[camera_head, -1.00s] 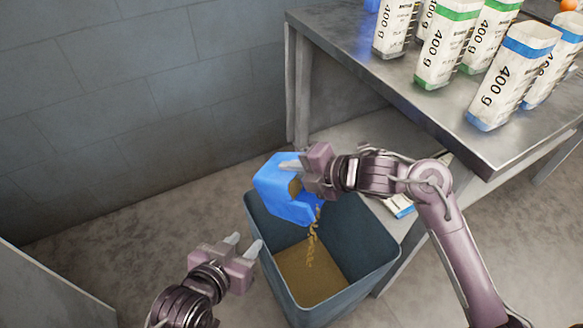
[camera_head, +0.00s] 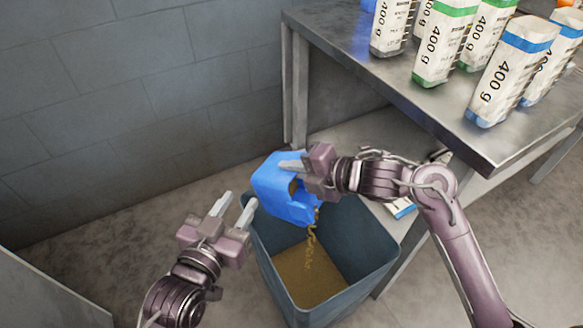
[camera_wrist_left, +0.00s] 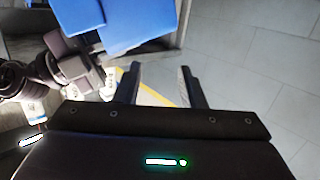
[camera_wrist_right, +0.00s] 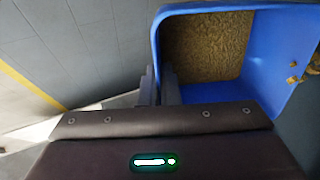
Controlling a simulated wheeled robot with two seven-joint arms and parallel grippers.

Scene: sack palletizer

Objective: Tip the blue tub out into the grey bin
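The blue tub (camera_head: 279,186) is tilted over the grey bin (camera_head: 352,225), and a thin stream of brown grains falls from it into the bin. Brown grains cover the bin's floor. My right gripper (camera_head: 284,166) is shut on the tub's wall. In the right wrist view, the tub (camera_wrist_right: 205,9) still has brown grains inside and the fingers (camera_wrist_right: 160,88) pinch its rim. My left gripper (camera_head: 233,206) is open and empty at the bin's left side, below and left of the tub. The left wrist view shows its two fingers (camera_wrist_left: 160,80) apart with nothing between them.
A metal table (camera_head: 440,110) at the upper right holds several white 400 g containers (camera_head: 512,72) with green or blue bands. A lower shelf sits beneath it, beside the bin. A grey wall stands behind. The floor left of the bin is clear.

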